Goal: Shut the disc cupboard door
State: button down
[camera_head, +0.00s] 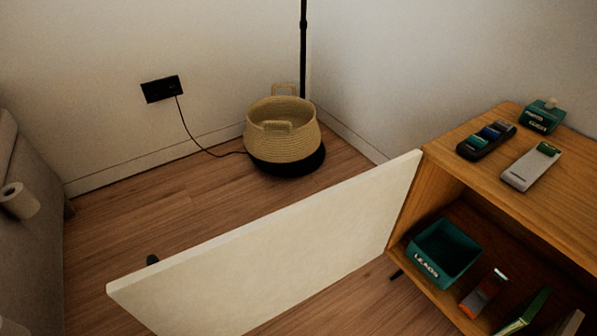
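The cupboard door (275,245) is a pale cream panel. It stands wide open, swung out from the left front edge of the wooden cupboard (432,200). Its inner face is toward me, and its lower part runs out of the bottom of the view. A small dark piece (152,260) shows just behind its top edge near the free end, perhaps the handle; most of it is hidden. The open cupboard holds a green bin (443,253) marked LEADS. My gripper is not in view.
Inside are also an orange-and-grey item (485,293) and a green upright item (524,312). Several small devices, including a grey remote (531,167), lie on top. A woven basket (282,135) stands behind the door by a black pole (303,50). A grey sofa (35,180) is left.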

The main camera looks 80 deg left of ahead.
aim_at(233, 282)
jog(key=u, duration=2.3)
jog(key=i, duration=0.1)
jog(key=z, duration=0.25)
